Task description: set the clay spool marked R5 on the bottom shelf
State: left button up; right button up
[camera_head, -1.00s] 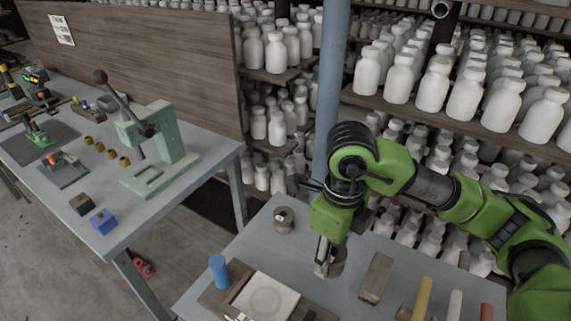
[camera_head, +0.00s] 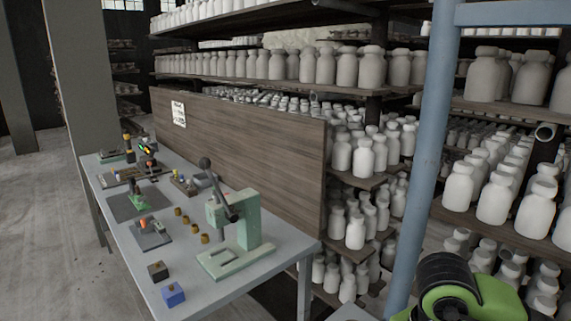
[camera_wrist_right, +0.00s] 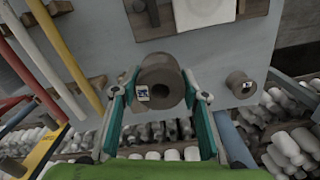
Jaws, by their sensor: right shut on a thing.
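My right gripper (camera_wrist_right: 158,92) shows in the right wrist view with its teal fingers shut on a brown-grey clay spool (camera_wrist_right: 165,67). This spool has a dark hole in its end face and a small white label whose marking is too small to read surely. A second, smaller-looking spool (camera_wrist_right: 240,82), also labelled, stands on the grey table to the right, apart from the fingers. In the head view only part of my right arm shows at the bottom right; its gripper is out of frame. My left gripper is in neither view.
Shelves (camera_head: 350,262) packed with white bottles fill the back; which is the bottom shelf is unclear. A blue post (camera_head: 425,160) stands before them. A grey table (camera_head: 135,250) with a green press (camera_head: 240,235) is at left. Coloured rods (camera_wrist_right: 75,62) lie left in the wrist view.

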jog(key=n, duration=0.7)
jog(key=shift+s+a+r, duration=0.1)
jog(key=shift+s, duration=0.2)
jog(key=n, duration=0.6)
jog(key=shift+s+a, duration=0.1)
jog(key=shift+s, duration=0.2)
